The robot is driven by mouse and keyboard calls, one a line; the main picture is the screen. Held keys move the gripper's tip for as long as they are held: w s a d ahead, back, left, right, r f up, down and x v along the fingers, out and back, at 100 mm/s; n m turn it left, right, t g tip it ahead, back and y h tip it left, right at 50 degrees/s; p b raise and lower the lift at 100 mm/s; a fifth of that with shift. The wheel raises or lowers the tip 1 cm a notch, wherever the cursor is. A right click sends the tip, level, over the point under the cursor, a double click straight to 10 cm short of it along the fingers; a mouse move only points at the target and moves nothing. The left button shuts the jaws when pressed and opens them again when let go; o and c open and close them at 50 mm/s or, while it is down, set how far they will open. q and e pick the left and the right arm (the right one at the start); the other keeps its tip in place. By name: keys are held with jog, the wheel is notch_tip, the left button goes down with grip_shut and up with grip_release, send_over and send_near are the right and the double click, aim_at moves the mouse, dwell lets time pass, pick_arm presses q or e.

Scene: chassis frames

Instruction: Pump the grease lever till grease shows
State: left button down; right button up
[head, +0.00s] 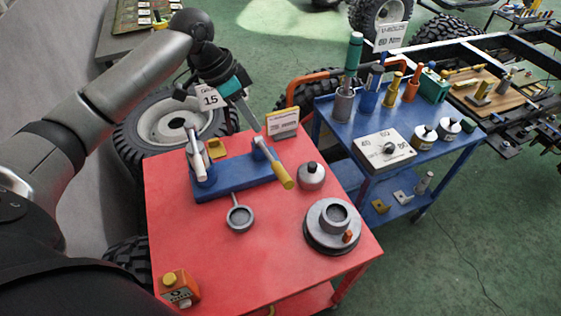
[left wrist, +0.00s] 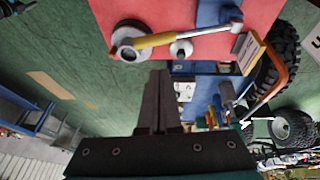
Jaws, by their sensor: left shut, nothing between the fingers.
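The lever has a yellow grip (head: 282,175) and slants out from a post on the blue base (head: 232,184), on the red table. Its grip also shows in the left wrist view (left wrist: 155,40), with a silver rod. A grey cylinder (head: 196,150) stands in a blue holder at the base's left end. A round grey cup with a stem (head: 239,217) lies in front of the base. No grease can be made out. My left gripper (head: 258,126) is shut and empty, above and behind the lever's post, apart from the lever. Its fingers (left wrist: 160,102) show closed together. My right gripper is not in view.
The red table (head: 190,245) also holds a grey knobbed pot (head: 311,177), a hub (head: 333,228), an orange box (head: 179,288) and a sign (head: 283,123). A blue cart (head: 352,133) with tools stands to the right. A large wheel (head: 150,130) lies behind the table.

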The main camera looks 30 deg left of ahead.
pick_arm(q)
send_near(281, 170)
jog(key=x, duration=0.5)
jog(key=shift+w+f, duration=0.1)
jog(key=shift+w, duration=0.1)
jog(key=shift+d+f, duration=0.2)
jog(key=shift+f, duration=0.4)
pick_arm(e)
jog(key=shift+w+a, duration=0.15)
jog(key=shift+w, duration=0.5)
